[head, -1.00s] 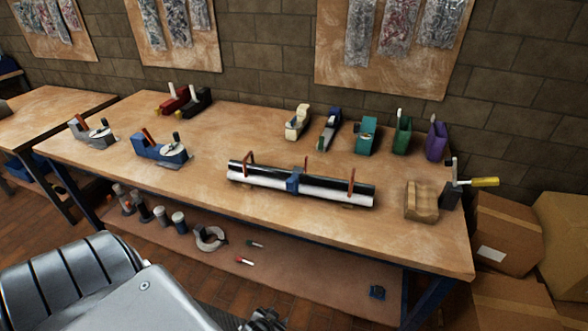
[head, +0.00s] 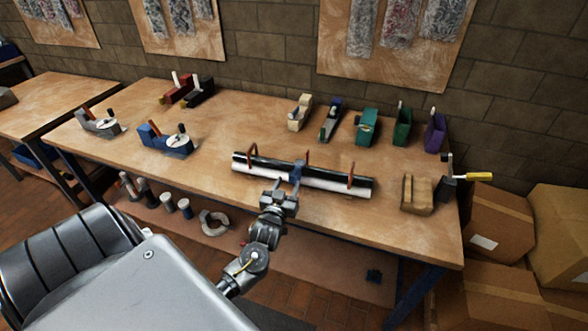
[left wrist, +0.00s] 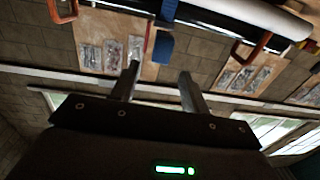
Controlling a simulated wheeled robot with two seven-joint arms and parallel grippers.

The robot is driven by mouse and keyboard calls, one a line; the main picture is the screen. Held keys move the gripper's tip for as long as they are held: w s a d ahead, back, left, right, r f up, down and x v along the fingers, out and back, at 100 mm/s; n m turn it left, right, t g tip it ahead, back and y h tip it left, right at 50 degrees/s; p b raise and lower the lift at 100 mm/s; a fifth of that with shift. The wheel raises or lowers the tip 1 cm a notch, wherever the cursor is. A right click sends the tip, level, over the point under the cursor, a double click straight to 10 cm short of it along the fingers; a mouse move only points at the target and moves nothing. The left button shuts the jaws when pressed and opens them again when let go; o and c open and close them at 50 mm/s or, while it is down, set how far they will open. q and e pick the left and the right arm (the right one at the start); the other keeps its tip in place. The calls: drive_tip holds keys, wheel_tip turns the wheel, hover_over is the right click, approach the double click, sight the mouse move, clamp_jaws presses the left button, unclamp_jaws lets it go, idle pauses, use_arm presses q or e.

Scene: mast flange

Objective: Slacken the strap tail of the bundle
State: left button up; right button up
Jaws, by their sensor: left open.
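The bundle of a white tube (head: 330,184) and a black tube (head: 328,173) lies along the front of the workbench, held by copper-coloured hooks (head: 351,176). A blue strap (head: 297,172) goes around its middle. In the left wrist view the blue strap tail (left wrist: 165,43) hangs from the bundle, ahead of my fingers and lined up with the gap between them. My left gripper (left wrist: 159,72) is open and empty. In the head view the left gripper (head: 282,196) is just in front of the strap and partly covers it. My right gripper is not in view.
The workbench (head: 225,120) carries a blue clamp (head: 172,141) on the left, a wooden block (head: 415,194) and a yellow-handled tool (head: 479,176) on the right, and several coloured holders behind. A lower shelf holds jars. Cardboard boxes (head: 497,225) stand at the right.

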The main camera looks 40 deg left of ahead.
use_arm(q)
drive_tip(key=p+x, duration=0.1)
drive_tip(key=x, duration=0.6)
drive_tip(key=shift+w, duration=0.4)
drive_tip(key=shift+a, duration=0.15)
clamp_jaws()
